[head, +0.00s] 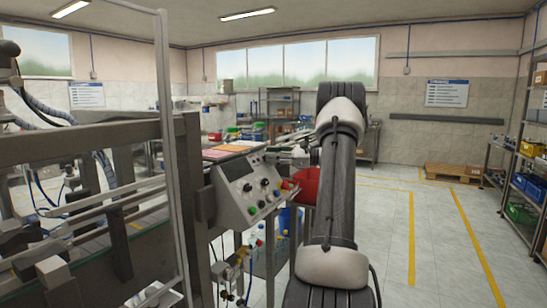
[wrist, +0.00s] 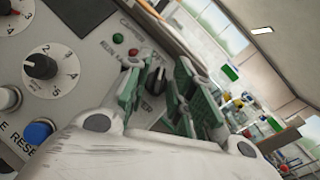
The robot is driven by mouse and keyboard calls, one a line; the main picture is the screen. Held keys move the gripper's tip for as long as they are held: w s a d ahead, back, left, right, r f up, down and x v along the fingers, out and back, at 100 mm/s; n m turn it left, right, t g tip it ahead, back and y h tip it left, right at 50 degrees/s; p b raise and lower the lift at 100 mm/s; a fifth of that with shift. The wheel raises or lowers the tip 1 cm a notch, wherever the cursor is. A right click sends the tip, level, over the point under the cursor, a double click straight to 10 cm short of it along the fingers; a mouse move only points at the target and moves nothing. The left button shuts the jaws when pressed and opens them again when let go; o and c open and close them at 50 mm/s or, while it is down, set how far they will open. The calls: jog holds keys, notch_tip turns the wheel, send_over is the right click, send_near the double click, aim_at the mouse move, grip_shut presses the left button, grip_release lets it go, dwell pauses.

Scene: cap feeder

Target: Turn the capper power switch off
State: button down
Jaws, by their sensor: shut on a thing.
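The grey control panel (head: 248,190) with knobs and buttons stands left of my arm in the head view, and it fills the left of the wrist view (wrist: 95,80). The capper power switch (wrist: 155,80) is a small black knob on the panel, seen between my fingers. My gripper (wrist: 158,88) has green-padded fingers, one on each side of this knob, and is shut on it. The fingers partly hide the knob and the lettering around it, so its exact setting is hard to read. In the head view my gripper (head: 288,153) is small, at the panel's right side.
The floor to the right is open.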

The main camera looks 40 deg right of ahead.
dwell(0.4)
jog(key=c, duration=1.5)
grip_release()
jog(key=v, duration=1.2)
